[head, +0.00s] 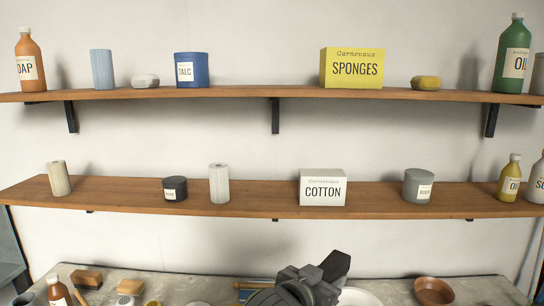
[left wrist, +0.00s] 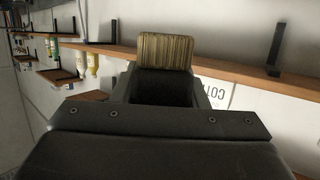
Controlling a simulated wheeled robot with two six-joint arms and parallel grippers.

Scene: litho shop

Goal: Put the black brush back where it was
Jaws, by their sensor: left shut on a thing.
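My left gripper (head: 328,270) shows at the bottom centre of the head view, in front of the bench and below the lower shelf. In the left wrist view, a thing with tan, ribbed bristles (left wrist: 165,52) stands out past the dark jaws. It looks like the black brush, and the gripper is shut on it. Its body is hard to tell from the dark gripper parts. In the head view the brush cannot be told clearly from the gripper. My right gripper is not in view.
The lower shelf (head: 250,202) holds a white cotton box (head: 322,187), a black jar (head: 174,189), a grey jar (head: 418,186) and others, with gaps between. The upper shelf (head: 270,93) is above. The bench (head: 390,291) holds a brown brush (head: 87,277), a brown bottle (head: 57,292) and a copper bowl (head: 434,290).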

